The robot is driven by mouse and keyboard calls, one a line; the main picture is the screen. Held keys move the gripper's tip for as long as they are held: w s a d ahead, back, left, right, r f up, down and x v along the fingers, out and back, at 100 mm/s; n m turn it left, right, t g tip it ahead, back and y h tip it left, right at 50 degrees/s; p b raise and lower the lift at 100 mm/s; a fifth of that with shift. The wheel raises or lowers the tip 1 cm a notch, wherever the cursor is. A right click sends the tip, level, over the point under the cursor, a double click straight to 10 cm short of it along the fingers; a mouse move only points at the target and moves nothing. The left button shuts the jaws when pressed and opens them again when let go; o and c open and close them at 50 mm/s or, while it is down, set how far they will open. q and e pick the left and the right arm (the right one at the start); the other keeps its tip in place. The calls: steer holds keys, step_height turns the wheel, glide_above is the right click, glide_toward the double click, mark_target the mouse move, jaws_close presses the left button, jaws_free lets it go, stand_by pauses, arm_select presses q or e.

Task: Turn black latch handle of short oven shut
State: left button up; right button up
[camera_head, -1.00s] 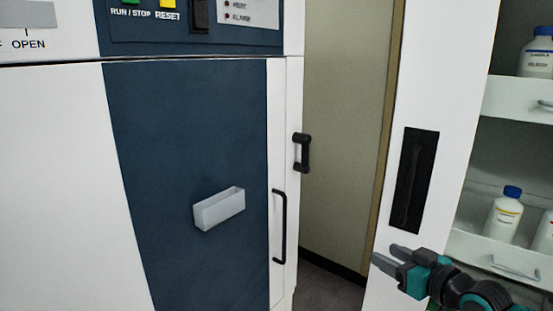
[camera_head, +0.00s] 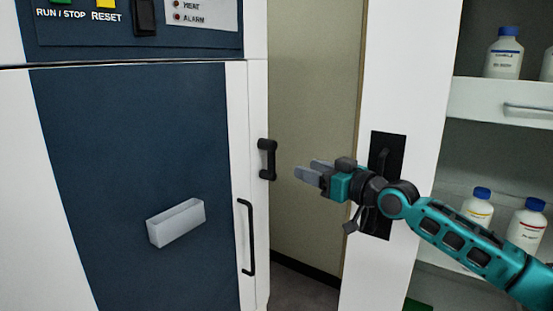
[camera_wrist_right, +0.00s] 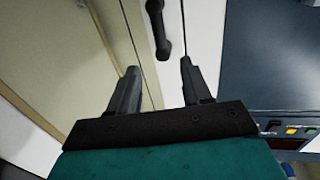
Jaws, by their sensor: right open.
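The short oven (camera_head: 130,140) has a dark blue front and white edges, and its door looks closed. Its black latch handle (camera_head: 267,160) sits upright on the oven's right side edge. My right gripper (camera_head: 304,170) is open and empty, a little to the right of the latch handle, with its fingers pointing left toward it. In the right wrist view the latch handle (camera_wrist_right: 158,30) shows just beyond and between the two open fingertips (camera_wrist_right: 158,68), apart from them. My left gripper is not in view.
A thin black bar handle (camera_head: 246,237) is on the oven's front right edge. A pale box-shaped holder (camera_head: 176,222) sticks out from the door. A white cabinet with shelves and several bottles (camera_head: 503,55) stands at right, behind my arm. A gap separates oven and cabinet.

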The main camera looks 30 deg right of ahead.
mark_target(274, 158)
steer(key=shift+w+a+p, duration=0.1)
steer(key=shift+w+a, duration=0.25)
steer(key=shift+w, duration=1.45)
steer(key=shift+w+a+p, duration=0.15)
steer(key=shift+w+a, duration=0.25)
steer(key=shift+w, duration=1.45)
steer(key=shift+w+a+p, duration=0.1)
steer(key=shift+w+a, duration=0.25)
steer(key=shift+w, duration=1.45)
jaws_close()
